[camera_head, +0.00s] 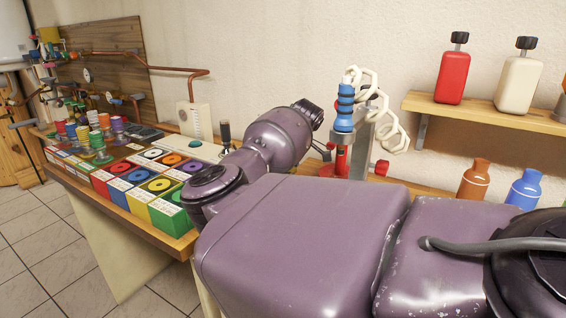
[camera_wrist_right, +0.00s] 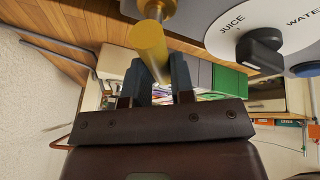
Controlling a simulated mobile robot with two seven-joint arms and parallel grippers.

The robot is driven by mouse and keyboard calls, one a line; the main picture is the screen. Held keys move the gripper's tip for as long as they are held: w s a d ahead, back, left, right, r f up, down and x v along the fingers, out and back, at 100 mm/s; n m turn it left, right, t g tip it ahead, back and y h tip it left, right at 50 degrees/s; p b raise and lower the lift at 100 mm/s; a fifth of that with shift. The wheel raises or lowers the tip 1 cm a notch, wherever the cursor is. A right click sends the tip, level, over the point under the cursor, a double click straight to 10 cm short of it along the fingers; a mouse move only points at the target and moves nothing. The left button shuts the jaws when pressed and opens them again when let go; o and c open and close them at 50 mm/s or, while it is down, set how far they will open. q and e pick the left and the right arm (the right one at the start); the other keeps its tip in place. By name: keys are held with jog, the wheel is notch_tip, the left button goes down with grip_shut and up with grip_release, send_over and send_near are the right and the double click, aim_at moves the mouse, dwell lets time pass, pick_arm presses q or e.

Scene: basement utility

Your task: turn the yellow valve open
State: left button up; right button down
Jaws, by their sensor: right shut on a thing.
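The yellow valve's handle (camera_wrist_right: 150,48) is a thick yellow bar in the right wrist view, joined to a metal stem (camera_wrist_right: 155,8) at the top. My right gripper (camera_wrist_right: 158,68) is shut on the yellow handle, with one dark finger on each side of it. In the head view my purple arm crosses the middle of the picture, and I cannot make out the yellow valve or the right fingertips there. My left gripper is not in view.
A panel with a black knob (camera_wrist_right: 259,47) and the words JUICE and WATER is close to the handle. A blue fitting (camera_head: 344,108) with a white chain (camera_head: 394,138) stands behind my arm. A wooden bench (camera_head: 178,244) at left holds coloured boxes. A shelf (camera_head: 480,113) carries bottles.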

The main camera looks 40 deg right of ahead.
dwell(0.3)
jog(key=c, duration=1)
grip_release()
jog(key=p+v, duration=0.1)
jog(key=v, duration=1)
jog(key=shift+f, duration=0.1)
